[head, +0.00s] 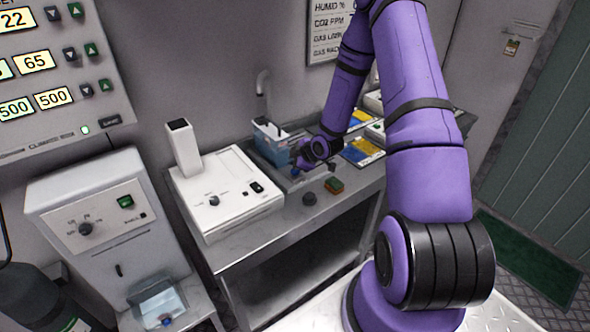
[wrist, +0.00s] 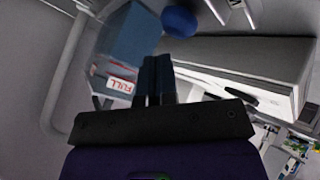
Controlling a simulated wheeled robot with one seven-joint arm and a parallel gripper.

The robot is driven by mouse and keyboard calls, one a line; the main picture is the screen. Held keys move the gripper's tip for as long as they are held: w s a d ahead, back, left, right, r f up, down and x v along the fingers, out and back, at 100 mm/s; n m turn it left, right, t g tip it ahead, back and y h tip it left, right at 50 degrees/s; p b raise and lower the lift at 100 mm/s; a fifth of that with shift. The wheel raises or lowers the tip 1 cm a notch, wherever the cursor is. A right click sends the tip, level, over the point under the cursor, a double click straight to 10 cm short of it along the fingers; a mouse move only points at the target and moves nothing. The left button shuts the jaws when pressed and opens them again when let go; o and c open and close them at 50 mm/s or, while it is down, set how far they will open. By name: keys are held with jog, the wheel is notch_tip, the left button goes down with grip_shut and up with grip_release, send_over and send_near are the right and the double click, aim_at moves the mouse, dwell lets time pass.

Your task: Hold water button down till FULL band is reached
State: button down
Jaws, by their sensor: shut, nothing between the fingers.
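My gripper (head: 299,168) is at the counter beside a clear container with blue in it (head: 268,132) under a grey spout (head: 262,84). In the wrist view its dark fingers (wrist: 157,62) are together and empty. A round blue button (wrist: 180,20) lies just beyond the fingertips; I cannot tell if they touch it. The container (wrist: 97,82) is left of the fingers there, with a red and white FULL label (wrist: 121,84) shown upside down. The blue part (wrist: 130,35) shows on the picture's upper side of the label, apart from it.
A white device (head: 228,192) with a dial stands left on the counter. Blue and yellow packets (head: 362,151) lie to the right. A white dispenser (head: 105,215) stands far left.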

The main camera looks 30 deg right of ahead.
jog(key=shift+f, duration=0.15)
jog(key=shift+f, duration=0.2)
jog(key=shift+f, duration=0.5)
dwell(1.7)
jog(key=shift+r, duration=0.95)
jog(key=shift+r, duration=2.45)
jog(key=shift+r, duration=0.1)
